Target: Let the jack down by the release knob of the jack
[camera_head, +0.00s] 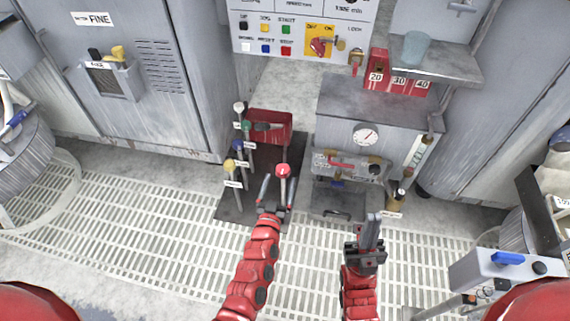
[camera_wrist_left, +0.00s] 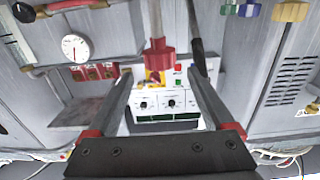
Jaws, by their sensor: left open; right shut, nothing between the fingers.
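A red unit (camera_head: 270,124) with a dark lever stands behind, possibly the jack body. My right gripper (camera_head: 371,232) is shut and empty, over the floor grating.
Posts with white (camera_head: 239,107), green (camera_head: 247,126), blue (camera_head: 239,145) and yellow (camera_head: 229,165) knobs stand left of the red knob. A grey cabinet with a gauge (camera_head: 366,136) is to the right. The grating (camera_head: 150,215) is clear at left.

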